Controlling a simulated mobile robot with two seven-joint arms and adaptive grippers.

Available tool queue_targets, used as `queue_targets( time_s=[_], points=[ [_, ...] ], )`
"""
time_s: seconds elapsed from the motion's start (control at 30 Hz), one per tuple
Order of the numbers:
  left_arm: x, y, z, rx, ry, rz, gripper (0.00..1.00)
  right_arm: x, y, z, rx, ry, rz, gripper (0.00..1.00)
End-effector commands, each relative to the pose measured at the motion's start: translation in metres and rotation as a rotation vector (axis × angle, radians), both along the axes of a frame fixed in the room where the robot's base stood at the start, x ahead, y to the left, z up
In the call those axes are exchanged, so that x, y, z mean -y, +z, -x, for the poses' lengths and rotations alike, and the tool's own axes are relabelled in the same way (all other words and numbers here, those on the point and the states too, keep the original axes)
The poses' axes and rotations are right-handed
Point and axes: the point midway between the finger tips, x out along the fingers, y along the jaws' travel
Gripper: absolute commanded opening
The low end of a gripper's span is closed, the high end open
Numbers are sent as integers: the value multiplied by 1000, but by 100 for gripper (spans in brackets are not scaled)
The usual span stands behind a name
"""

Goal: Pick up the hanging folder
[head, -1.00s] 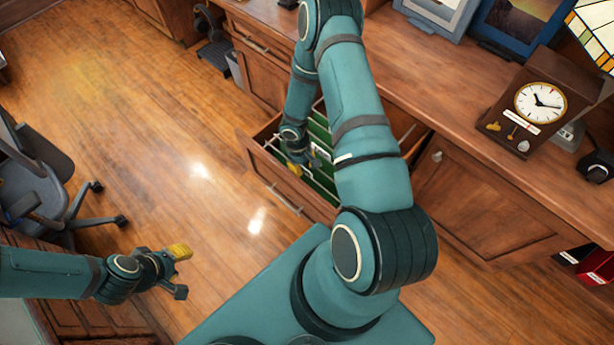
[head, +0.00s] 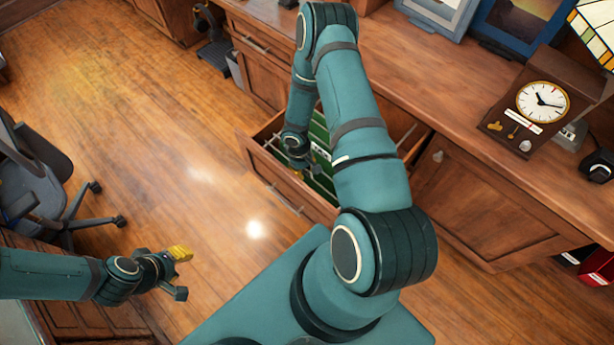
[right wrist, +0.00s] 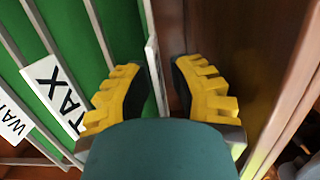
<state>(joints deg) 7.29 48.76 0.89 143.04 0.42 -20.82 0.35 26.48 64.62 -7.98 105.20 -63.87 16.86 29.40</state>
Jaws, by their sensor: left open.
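Green hanging folders (head: 319,132) stand in the open wooden drawer, partly hidden behind my right arm. In the right wrist view, green folders (right wrist: 70,22) with white labels, one reading "TAX" (right wrist: 55,92), fill the left side. My right gripper (head: 302,172) is down at the drawer's front end. In the right wrist view its yellow fingers (right wrist: 163,85) are apart, on either side of a thin pale upright edge (right wrist: 154,65); I cannot tell whether they touch it. My left gripper (head: 183,272) is open and empty above the floor at lower left.
The drawer front (head: 285,180) is close beside my right gripper's finger. A long wooden counter (head: 450,95) holds a clock (head: 540,103) and picture frames. An office chair (head: 40,185) stands at left. The wooden floor (head: 150,150) between is clear.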

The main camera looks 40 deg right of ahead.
Motion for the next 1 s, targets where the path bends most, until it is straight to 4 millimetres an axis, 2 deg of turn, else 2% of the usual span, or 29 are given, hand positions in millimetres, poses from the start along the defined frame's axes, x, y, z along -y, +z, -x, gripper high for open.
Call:
queue_targets(
  time_s=[0.53, 0.57, 0.6, 0.63, 1.0],
  points=[
    [0, -4, 0, 0, 0, 0, 40, 0, -2, 0, 0, 1, 0, 20],
    [0, -4, 0, 0, 0, 0, 40, 0, -2, 0, 0, 1, 0, 16],
    [0, -4, 0, 0, 0, 0, 40, 0, -2, 0, 1, 1, 0, 2],
    [0, -4, 0, 0, 0, 0, 40, 0, -2, 0, 0, 1, 0, 0],
    [0, -4, 0, 0, 0, 0, 40, 0, -2, 0, 0, 1, 0, 0]
  ],
)
